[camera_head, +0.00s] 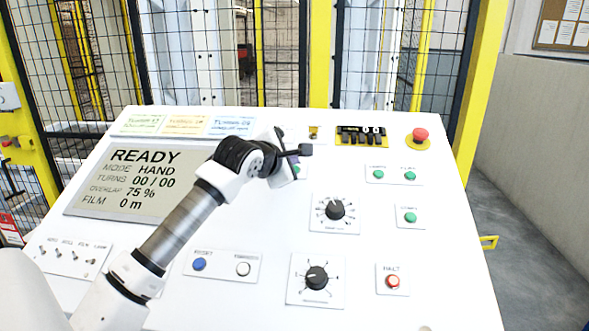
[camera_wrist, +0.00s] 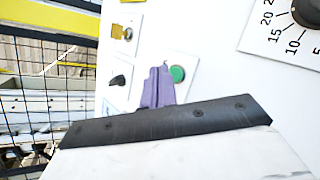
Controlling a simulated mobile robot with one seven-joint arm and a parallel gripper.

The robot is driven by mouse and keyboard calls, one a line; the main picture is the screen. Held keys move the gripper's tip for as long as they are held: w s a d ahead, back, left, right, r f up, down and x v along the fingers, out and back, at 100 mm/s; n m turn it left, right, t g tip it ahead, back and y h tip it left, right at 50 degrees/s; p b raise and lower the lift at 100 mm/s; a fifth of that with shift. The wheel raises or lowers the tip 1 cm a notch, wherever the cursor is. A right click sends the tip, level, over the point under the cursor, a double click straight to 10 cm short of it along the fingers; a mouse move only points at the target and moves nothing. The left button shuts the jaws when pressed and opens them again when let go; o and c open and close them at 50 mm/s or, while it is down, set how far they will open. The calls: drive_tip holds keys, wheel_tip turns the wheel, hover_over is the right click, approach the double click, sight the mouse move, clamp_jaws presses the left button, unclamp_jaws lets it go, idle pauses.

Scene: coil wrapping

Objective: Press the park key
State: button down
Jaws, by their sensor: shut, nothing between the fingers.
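The white control panel (camera_head: 365,285) carries several buttons, and most of their labels are too small to read, so I cannot tell which one is the park key. My gripper (camera_head: 298,170) is over the upper middle of the panel, right of the display. In the wrist view its purple fingers (camera_wrist: 158,86) are shut together and empty. Just right of them is a green button (camera_wrist: 178,74) on a white plate, partly hidden by the fingers. I cannot tell whether the fingertips touch the panel. More green buttons (camera_head: 410,217) sit at the right.
The display (camera_head: 130,183) reads READY, mode HAND. Two black knobs (camera_head: 335,209) (camera_head: 317,277), a red stop button (camera_head: 420,135), a red HALT button (camera_head: 393,281) and a blue button (camera_head: 199,264) stand on the panel. A yellow key switch (camera_wrist: 123,32) is near the gripper. Mesh fencing stands behind.

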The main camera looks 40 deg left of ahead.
drive_tip(key=shift+f+b, duration=0.25)
drive_tip(key=shift+b, duration=0.05)
drive_tip(key=shift+w+a+f+b, duration=0.1)
drive_tip(key=shift+w+f+b, duration=0.1)
drive_tip(key=shift+b, duration=0.25)
